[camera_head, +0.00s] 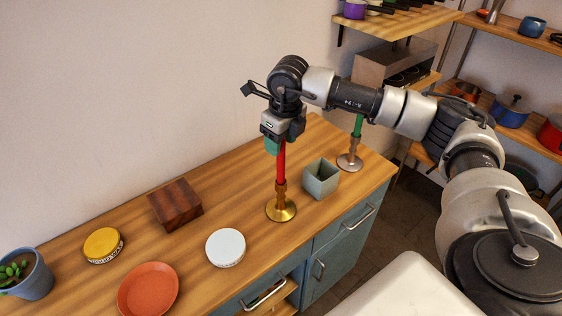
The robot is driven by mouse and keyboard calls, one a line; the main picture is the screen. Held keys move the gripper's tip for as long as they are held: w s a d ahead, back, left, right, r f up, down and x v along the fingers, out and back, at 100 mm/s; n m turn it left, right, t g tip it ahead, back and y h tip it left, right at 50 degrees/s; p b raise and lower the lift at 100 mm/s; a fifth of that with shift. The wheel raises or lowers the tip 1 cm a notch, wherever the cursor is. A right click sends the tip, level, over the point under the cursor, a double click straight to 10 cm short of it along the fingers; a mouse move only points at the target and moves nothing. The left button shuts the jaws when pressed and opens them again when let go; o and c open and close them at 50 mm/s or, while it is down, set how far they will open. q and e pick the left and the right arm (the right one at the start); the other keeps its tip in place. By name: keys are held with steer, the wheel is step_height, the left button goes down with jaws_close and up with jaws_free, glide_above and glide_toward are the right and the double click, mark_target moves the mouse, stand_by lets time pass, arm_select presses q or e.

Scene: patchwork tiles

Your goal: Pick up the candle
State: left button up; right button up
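A red candle (281,165) stands upright in a gold candlestick (281,209) on the wooden counter. A green candle (358,126) stands in a silver-brown candlestick (350,160) farther right, its top hidden by my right arm. My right gripper (274,145) points down over the top of the red candle. A teal fingertip shows at the left of the candle's upper end. The gripper body hides the candle's top, and I cannot tell whether the fingers touch it. My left gripper is not in view.
A grey-green square pot (321,179) stands right of the gold candlestick. A wooden block (176,205), white round tin (225,248), yellow tin (103,245), orange plate (148,290) and potted plant (30,278) occupy the left. A drawer (268,300) below is open.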

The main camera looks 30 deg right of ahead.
jaws_close()
